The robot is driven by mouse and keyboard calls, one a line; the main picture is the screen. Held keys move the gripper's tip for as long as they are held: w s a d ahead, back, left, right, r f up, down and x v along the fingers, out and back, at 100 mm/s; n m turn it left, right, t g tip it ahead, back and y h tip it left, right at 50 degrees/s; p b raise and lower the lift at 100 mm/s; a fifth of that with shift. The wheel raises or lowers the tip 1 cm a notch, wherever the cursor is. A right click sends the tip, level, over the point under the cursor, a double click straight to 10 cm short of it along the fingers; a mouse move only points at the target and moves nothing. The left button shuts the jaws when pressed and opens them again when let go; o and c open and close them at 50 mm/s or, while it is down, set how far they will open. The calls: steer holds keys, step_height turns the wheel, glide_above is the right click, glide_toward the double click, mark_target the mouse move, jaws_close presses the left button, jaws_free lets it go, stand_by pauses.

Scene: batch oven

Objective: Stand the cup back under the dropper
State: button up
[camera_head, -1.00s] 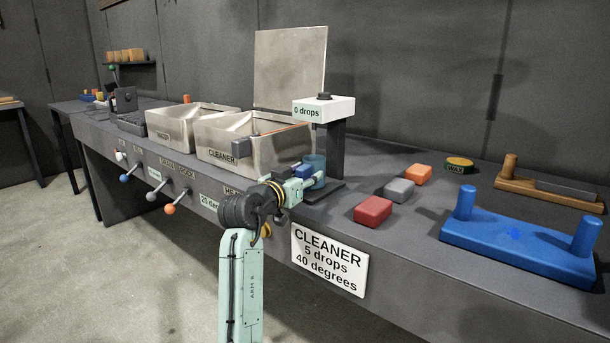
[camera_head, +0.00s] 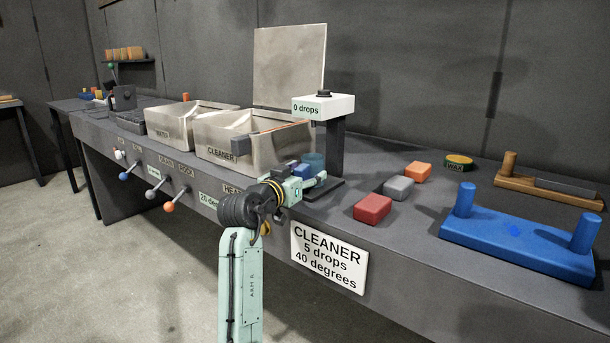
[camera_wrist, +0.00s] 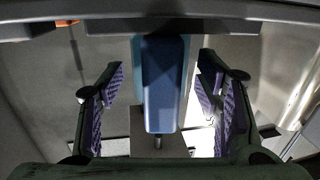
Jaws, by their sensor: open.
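The translucent teal cup (camera_head: 314,161) stands upright under the head of the dropper (camera_head: 322,106), beside its dark post, whose foot is on the bench. The dropper's label reads "0 drops". My gripper (camera_head: 308,178) is in front of the cup, at its lower left, and covers part of it. In the wrist view my gripper (camera_wrist: 161,90) is open. A blue block-shaped part (camera_wrist: 162,85), which looks like the cup's handle, lies between the two purple-padded fingers with a gap on each side. Teal edges of the cup (camera_wrist: 187,60) show behind it.
The open metal CLEANER tank (camera_head: 285,143) is left of the dropper, with another tank (camera_head: 180,125) beyond. Red (camera_head: 372,208), grey (camera_head: 398,188) and orange (camera_head: 418,172) blocks lie to the right, near a blue stand (camera_head: 515,243). Levers line the bench front.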

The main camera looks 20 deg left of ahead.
steer(key=s+a, duration=0.2)
steer(key=s, duration=1)
steer(key=shift+r, duration=0.3)
steer(key=shift+w, duration=0.1)
stand_by(0.5)
